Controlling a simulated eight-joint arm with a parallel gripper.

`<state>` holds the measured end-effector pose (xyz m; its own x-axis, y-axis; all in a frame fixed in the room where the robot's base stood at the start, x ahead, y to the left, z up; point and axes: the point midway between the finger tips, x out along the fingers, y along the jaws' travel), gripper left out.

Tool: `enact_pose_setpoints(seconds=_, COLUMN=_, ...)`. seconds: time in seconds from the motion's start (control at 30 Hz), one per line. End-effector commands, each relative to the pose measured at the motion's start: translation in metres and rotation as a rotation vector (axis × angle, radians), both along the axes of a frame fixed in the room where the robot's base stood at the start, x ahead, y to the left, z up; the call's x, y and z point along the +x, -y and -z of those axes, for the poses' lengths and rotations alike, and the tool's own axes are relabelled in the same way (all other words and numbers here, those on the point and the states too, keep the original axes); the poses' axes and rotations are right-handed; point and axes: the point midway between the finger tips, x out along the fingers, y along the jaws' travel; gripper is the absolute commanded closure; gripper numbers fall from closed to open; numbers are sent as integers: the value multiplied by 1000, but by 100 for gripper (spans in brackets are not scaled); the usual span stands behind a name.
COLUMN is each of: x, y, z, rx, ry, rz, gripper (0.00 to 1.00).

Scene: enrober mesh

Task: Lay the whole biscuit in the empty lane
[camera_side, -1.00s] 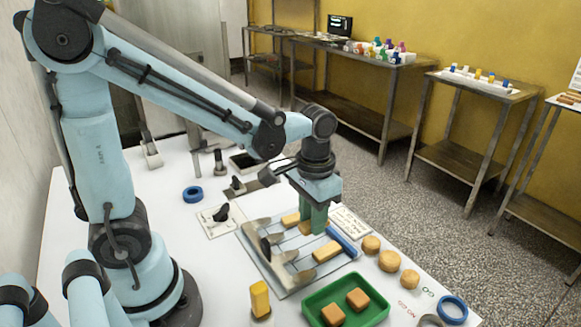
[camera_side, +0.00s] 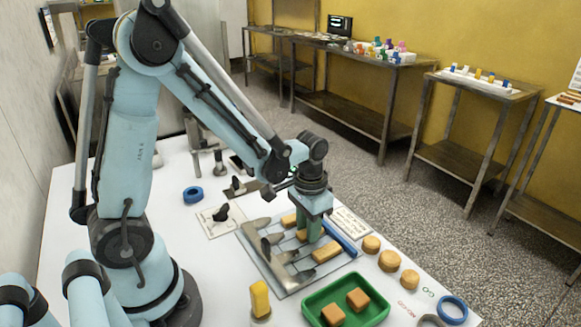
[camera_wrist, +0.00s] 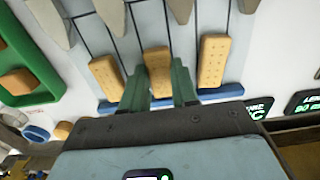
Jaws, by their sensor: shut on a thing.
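My gripper (camera_side: 308,230) points down over the lane board (camera_side: 252,240). In the wrist view its green fingers (camera_wrist: 160,92) are shut on the tan oblong biscuit (camera_wrist: 158,70), one on each side. This biscuit lies along the middle lane, between two dark lines; I cannot tell whether it touches the surface. A second biscuit (camera_wrist: 106,76) lies in the lane to its left and a third (camera_wrist: 212,62) in the lane to its right. In the side view these two are the near biscuit (camera_side: 326,251) and the far biscuit (camera_side: 289,220); the fingers partly hide the held one.
A blue bar (camera_side: 343,238) closes the lanes' right end, and grey pointed pieces (camera_side: 285,257) stand at the left end. A green tray (camera_side: 312,302) with two brown blocks is in front. Round biscuits (camera_side: 389,260) stand to the right. A yellow block (camera_side: 260,297) stands front left.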

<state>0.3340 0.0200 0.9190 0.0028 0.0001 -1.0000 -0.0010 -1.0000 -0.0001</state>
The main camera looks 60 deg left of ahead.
Motion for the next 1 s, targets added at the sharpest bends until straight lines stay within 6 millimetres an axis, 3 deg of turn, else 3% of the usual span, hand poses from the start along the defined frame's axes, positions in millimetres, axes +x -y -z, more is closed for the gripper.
enact_pose_setpoints(seconds=0.2, x=0, y=0, z=3, rx=0, ry=0, rz=0, gripper=88)
enact_pose_setpoints(seconds=0.23, x=0, y=0, z=3, rx=0, ry=0, rz=0, gripper=70)
enact_pose_setpoints(seconds=0.4, x=0, y=0, z=3, rx=0, ry=0, rz=0, gripper=46)
enact_pose_setpoints(seconds=0.77, x=0, y=0, z=0, rx=0, ry=0, rz=0, gripper=46)
enact_pose_setpoints(seconds=1.0, x=0, y=0, z=-27, rx=0, ry=-1, rz=0, gripper=46)
